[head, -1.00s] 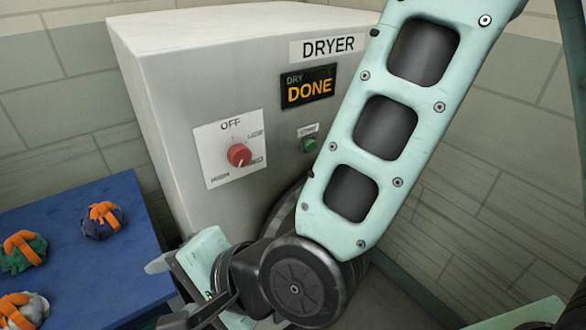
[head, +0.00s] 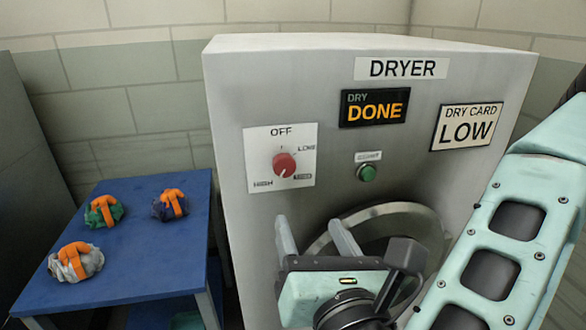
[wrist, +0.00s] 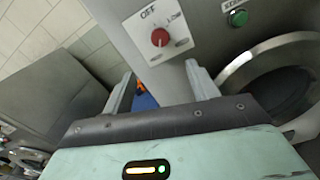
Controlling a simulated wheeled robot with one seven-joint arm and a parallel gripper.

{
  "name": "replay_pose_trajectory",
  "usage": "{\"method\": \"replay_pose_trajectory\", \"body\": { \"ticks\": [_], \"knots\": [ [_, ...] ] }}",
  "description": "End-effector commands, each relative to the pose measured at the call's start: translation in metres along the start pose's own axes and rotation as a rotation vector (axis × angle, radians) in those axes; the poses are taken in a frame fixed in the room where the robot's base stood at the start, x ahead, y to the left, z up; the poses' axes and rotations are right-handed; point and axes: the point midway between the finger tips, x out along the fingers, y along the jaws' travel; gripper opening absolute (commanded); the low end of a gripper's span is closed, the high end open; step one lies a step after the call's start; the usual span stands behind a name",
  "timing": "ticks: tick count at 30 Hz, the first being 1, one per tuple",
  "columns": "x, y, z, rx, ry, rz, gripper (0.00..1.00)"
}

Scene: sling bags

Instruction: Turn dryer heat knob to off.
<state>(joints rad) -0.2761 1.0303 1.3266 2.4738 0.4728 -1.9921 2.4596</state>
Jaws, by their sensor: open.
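The red heat knob (head: 285,164) sits on a white dial plate (head: 307,136) on the dryer front, with OFF at the top, LOW at upper right and HIGH at lower left. Its white pointer mark points downward, away from OFF. The lower right label is too small to read. My gripper (head: 309,222) is open and empty, below the knob and apart from it, its two fingers pointing up toward the panel. In the wrist view, the knob (wrist: 160,37) shows beyond and above the gap between my fingers (wrist: 161,75).
The dryer (head: 232,90) has a DONE display (head: 374,107), a green button (head: 367,173), a DRY CARD LOW sign (head: 466,127) and a round door (head: 425,225) behind my gripper. A blue table (head: 130,265) on the left holds three bundles with orange straps. The panel before the knob is clear.

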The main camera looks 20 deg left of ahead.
Motion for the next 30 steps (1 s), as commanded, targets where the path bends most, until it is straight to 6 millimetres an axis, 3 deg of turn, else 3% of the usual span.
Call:
{"method": "replay_pose_trajectory", "body": {
  "ticks": [8, 21, 30],
  "knots": [
    [0.022, -0.001, 0.003, 0.000, 0.001, -0.008, 0.59],
    [0.116, -0.001, 0.004, -0.003, -0.005, -0.005, 0.59],
    [0.157, -0.001, 0.002, -0.002, -0.003, -0.003, 0.59]
  ]
}}
